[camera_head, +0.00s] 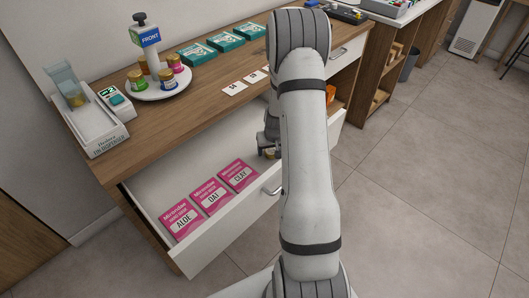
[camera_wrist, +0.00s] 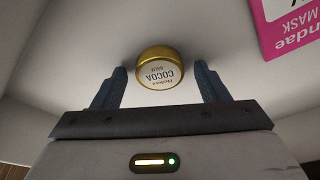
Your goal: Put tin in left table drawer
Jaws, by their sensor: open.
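In the head view my arm covers most of my gripper and the drawer's right part. Whether the tin rests flat on the drawer floor is hard to tell.
Several pink mask packets (camera_head: 211,194) lie in a row in the drawer, left of my gripper. On the counter (camera_head: 205,97) stand a round stand with jars (camera_head: 160,86), a dispenser tray (camera_head: 95,122), teal boxes (camera_head: 224,42) and white cards (camera_head: 235,88). Open floor (camera_head: 420,190) lies right.

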